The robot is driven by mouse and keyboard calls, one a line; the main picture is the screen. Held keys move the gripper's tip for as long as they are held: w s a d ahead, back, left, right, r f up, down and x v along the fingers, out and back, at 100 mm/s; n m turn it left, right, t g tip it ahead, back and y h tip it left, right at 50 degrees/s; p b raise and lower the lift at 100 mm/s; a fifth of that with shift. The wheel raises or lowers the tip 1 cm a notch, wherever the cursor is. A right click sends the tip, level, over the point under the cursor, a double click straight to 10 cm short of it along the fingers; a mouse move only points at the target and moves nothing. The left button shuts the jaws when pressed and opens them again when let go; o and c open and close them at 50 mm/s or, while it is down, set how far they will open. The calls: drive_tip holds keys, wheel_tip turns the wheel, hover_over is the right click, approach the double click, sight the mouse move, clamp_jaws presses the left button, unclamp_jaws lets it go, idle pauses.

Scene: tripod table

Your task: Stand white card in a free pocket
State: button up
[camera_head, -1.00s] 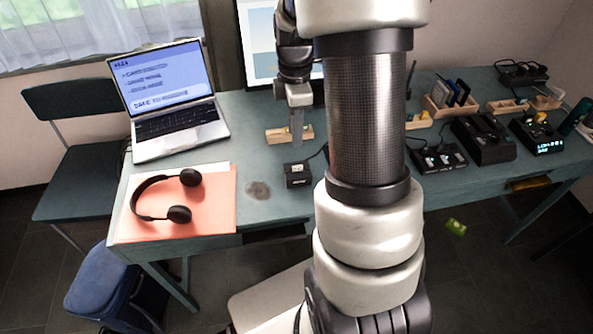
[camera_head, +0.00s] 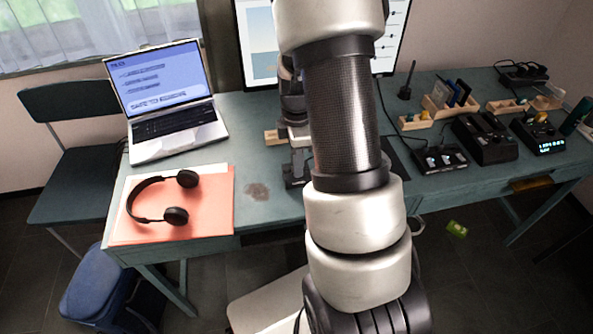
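I cannot make out a white card on the desk for certain. A wooden holder (camera_head: 437,108) with upright slots stands at the back right of the desk, with blue and dark cards (camera_head: 460,92) standing in it. Which of its pockets are free is too small to tell. My gripper (camera_head: 299,160) is low over the middle of the desk, well left of the holder, by a small black box (camera_head: 291,178). My arm hides much of it, and its fingertips and anything between them cannot be made out.
A laptop (camera_head: 175,125) and headphones (camera_head: 160,215) on an orange folder (camera_head: 222,200) lie at left. A small wooden block (camera_head: 272,137) sits near my gripper. Black devices (camera_head: 484,140) and small wooden trays (camera_head: 507,106) crowd the right. A monitor (camera_head: 398,45) stands behind my arm.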

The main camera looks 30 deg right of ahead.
clamp_jaws()
drive_tip(key=shift+r, duration=0.1)
wheel_tip(320, 180, up, 10)
drive_tip(key=f+p, duration=0.1)
drive_tip(key=p, duration=0.1)
drive_tip(key=w+d+f+p, duration=0.1)
drive_tip(key=w+p, duration=0.4)
drive_tip(key=w, duration=1.2)
drive_tip(key=shift+w+d+f, duration=0.15)
drive_tip(key=shift+w+f, duration=0.05)
drive_tip(key=shift+f, duration=0.05)
